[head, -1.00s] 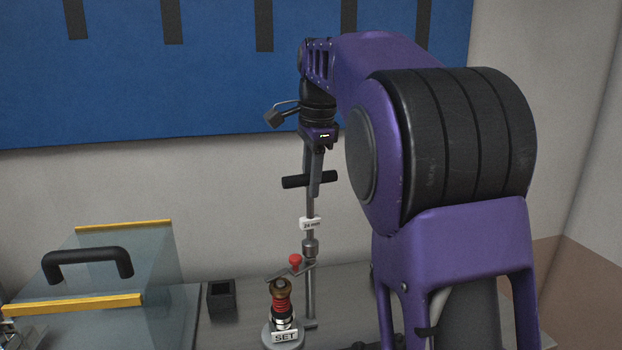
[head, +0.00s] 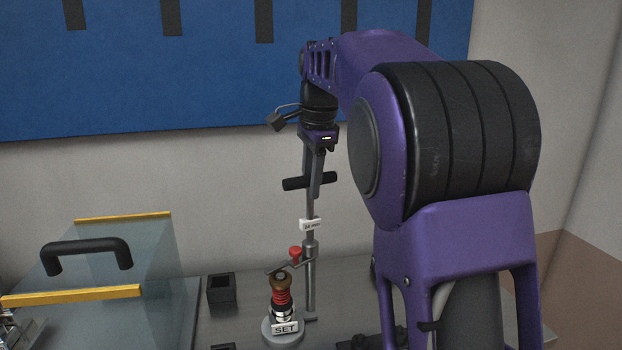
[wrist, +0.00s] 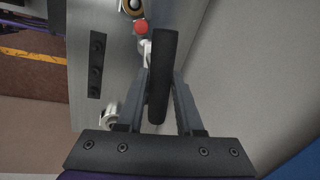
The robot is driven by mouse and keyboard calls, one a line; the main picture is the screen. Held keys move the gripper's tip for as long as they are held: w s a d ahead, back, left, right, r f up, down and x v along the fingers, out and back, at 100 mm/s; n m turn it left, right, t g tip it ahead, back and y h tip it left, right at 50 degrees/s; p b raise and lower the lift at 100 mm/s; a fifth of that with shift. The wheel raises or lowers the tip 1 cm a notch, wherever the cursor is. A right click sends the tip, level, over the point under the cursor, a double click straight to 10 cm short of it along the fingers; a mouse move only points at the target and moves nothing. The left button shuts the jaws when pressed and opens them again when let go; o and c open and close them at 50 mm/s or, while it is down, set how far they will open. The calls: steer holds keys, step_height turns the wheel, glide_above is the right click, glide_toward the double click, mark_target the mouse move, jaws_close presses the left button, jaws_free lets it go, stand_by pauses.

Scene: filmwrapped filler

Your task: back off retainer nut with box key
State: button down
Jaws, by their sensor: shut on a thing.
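My gripper (head: 316,172) is shut on the black crossbar handle of the box key (head: 310,183). The handle also shows between the fingers in the wrist view (wrist: 160,80). The key hangs upright, with a white size tag (head: 310,225) on its shaft and a grey socket (head: 310,249) at its lower end. A brass-coloured nut (head: 281,279) tops a red-sprung cartridge on a round stand (head: 283,338) with a "SET" label. In the head view the socket is right of the nut and higher, apart from it. The socket is hidden in the wrist view.
A red-knobbed arm (head: 295,253) on a grey post (head: 310,290) stands close beside the nut, overlapping the socket's line in the head view. A small black open box (head: 221,293) is left of the stand. A clear cover with a black handle (head: 87,252) fills the left.

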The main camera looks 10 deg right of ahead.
steer(key=shift+n+y+p, duration=0.3)
steer(key=shift+n+p, duration=0.4)
steer(key=shift+n, duration=0.5)
steer(key=shift+r+n, duration=0.1)
steer(key=shift+n, duration=0.2)
steer(key=shift+n+p, duration=0.5)
steer(key=shift+n, duration=0.1)
steer(key=shift+n+g, duration=0.3)
steer(key=shift+n, duration=0.5)
steer(key=shift+n+y, duration=0.4)
steer(key=shift+n, duration=1.2)
steer(key=shift+w, duration=0.1)
